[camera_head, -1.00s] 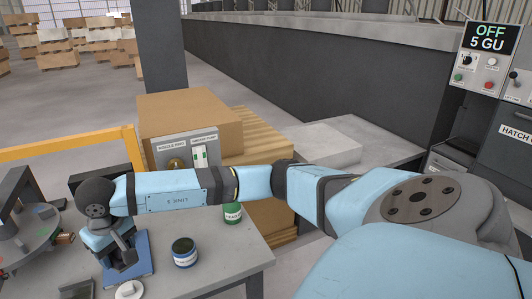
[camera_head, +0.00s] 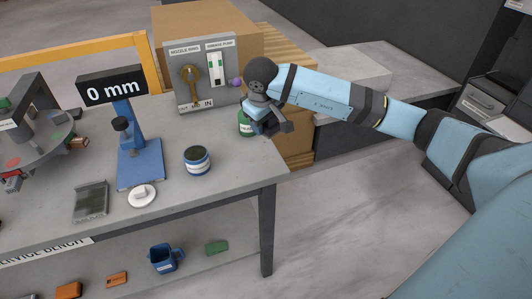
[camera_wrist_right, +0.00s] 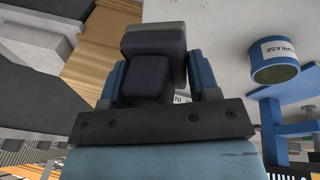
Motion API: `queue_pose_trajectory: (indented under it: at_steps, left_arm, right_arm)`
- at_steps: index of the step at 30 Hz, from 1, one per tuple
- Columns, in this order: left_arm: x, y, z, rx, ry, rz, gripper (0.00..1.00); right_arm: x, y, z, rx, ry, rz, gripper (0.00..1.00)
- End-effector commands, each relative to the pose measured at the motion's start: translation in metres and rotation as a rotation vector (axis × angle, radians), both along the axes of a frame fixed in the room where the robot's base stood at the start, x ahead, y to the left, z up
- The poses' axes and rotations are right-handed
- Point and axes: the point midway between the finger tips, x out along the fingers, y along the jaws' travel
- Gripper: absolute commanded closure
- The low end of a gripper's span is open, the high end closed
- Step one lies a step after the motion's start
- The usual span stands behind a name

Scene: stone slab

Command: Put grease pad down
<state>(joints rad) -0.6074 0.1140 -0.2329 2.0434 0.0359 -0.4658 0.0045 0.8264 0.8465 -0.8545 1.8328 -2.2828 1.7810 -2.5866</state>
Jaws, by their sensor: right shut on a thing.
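My left gripper is not in view.
A blue stand (camera_head: 139,165) with a 0 mm display (camera_head: 112,88) is left of the tin. A white round piece (camera_head: 142,195) and a dark ridged plate (camera_head: 90,202) lie in front. A panel (camera_head: 201,72) stands behind. The bench's front right is clear.

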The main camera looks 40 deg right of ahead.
Motion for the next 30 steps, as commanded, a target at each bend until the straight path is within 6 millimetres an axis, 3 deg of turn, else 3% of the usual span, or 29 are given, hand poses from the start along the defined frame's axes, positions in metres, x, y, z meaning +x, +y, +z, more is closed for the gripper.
queue_pose_trajectory:
  at_steps: [3,8,16,22,30]
  left_arm:
    - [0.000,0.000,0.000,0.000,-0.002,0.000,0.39]
    - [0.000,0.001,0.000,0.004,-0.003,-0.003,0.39]
    - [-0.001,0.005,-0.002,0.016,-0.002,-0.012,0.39]
    - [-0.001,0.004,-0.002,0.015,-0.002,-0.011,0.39]
    - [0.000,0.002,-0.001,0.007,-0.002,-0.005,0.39]
  right_arm:
    - [-0.001,0.001,-0.034,0.001,0.005,-0.001,0.74]
    - [-0.001,0.001,-0.063,0.001,0.003,-0.001,0.74]
    - [0.000,0.000,-0.084,0.000,0.002,-0.002,0.74]
    - [-0.001,0.001,-0.113,0.001,0.002,-0.001,0.74]
    - [0.000,0.000,-0.116,0.000,-0.001,-0.001,0.74]
